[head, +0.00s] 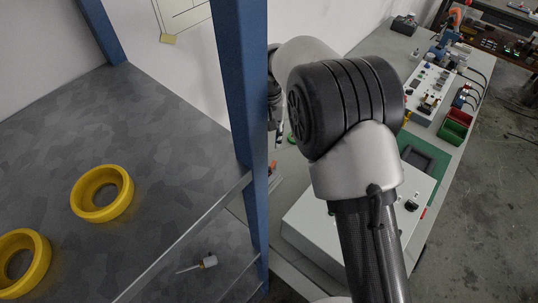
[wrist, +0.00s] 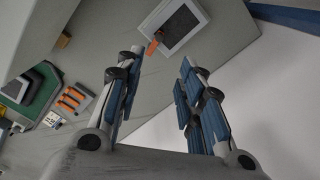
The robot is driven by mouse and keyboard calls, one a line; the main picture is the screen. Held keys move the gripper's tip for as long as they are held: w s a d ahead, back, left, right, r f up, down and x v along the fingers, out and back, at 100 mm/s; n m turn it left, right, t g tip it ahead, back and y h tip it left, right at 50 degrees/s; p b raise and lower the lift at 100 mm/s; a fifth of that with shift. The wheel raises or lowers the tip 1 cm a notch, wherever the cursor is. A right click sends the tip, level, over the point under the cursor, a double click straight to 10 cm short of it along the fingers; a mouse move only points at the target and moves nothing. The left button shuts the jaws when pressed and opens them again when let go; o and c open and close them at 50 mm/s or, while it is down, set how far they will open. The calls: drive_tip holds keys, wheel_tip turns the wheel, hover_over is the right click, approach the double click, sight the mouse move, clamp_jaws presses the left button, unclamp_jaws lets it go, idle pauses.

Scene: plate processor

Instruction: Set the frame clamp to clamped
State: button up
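My gripper (wrist: 158,68) is open and empty in the wrist view, its two blue-padded fingers apart over a grey surface. Beyond the fingertips is a pale square unit (wrist: 172,26) with a grey inset panel and a small orange part (wrist: 152,47) at its near left edge. I cannot tell whether this orange part is the frame clamp, or how the clamp is set. In the head view my gripper is mostly hidden behind a blue post and my arm.
A blue-post shelf (head: 160,130) with yellow rings (head: 103,193) stands at left. In the wrist view, an orange-striped block (wrist: 72,99) lies left of my fingers.

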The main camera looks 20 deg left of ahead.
drive_tip(key=r+n, duration=0.1)
drive_tip(key=b, duration=0.2)
approach(272, 165)
drive_tip(key=shift+n, duration=0.4)
drive_tip(key=s+f, duration=0.1)
drive_tip(key=f, duration=0.1)
drive_tip(key=s+f, duration=0.1)
drive_tip(key=f, duration=0.1)
drive_tip(key=s+f, duration=0.1)
drive_tip(key=f, duration=0.1)
drive_tip(key=shift+f, duration=0.35)
drive_tip(key=shift+c, duration=0.6)
clamp_jaws()
